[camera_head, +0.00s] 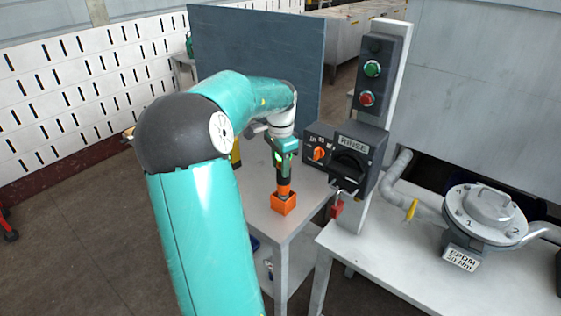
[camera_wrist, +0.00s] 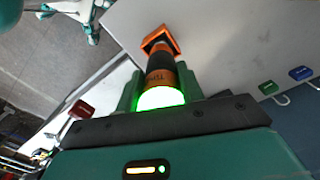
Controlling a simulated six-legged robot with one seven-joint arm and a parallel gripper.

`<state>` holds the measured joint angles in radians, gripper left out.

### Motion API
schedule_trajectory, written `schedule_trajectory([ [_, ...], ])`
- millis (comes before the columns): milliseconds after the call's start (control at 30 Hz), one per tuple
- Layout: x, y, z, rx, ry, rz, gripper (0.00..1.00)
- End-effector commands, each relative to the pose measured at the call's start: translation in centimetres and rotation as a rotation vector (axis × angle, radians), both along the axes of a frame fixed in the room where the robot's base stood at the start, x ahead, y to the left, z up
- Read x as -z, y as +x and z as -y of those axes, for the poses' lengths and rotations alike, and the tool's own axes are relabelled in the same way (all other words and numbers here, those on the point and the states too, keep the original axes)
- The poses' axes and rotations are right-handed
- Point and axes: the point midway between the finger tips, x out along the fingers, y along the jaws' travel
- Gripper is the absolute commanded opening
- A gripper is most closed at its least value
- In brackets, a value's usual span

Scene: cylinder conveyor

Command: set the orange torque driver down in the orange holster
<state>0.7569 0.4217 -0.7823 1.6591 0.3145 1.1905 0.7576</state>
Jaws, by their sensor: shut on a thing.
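The torque driver (camera_head: 284,182), black with orange bands, hangs upright below my gripper (camera_head: 284,150). In the wrist view, my gripper (camera_wrist: 160,92) has its green fingers shut on the driver (camera_wrist: 160,75), one finger on each side. The orange holster (camera_head: 283,205) is a small square box near the front corner of the grey table. It also shows in the wrist view (camera_wrist: 158,36), at the far end of the driver. The driver's lower end is at the holster's opening and appears to be inside it; how deep it sits is hidden.
A RINSE switch box (camera_head: 345,160) with a red padlock (camera_head: 337,208) stands close on the right. A blue-grey panel (camera_head: 255,60) rises behind. A flanged EPDM unit (camera_head: 487,212) sits on the right table. Green (camera_wrist: 268,87) and blue (camera_wrist: 300,73) hooked pieces show in the wrist view.

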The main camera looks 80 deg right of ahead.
Motion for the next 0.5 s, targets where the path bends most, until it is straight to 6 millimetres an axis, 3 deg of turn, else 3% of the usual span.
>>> schedule_trajectory([
  [500,2.0,0.0,0.0,0.000,0.001,0.001,0.01],
])
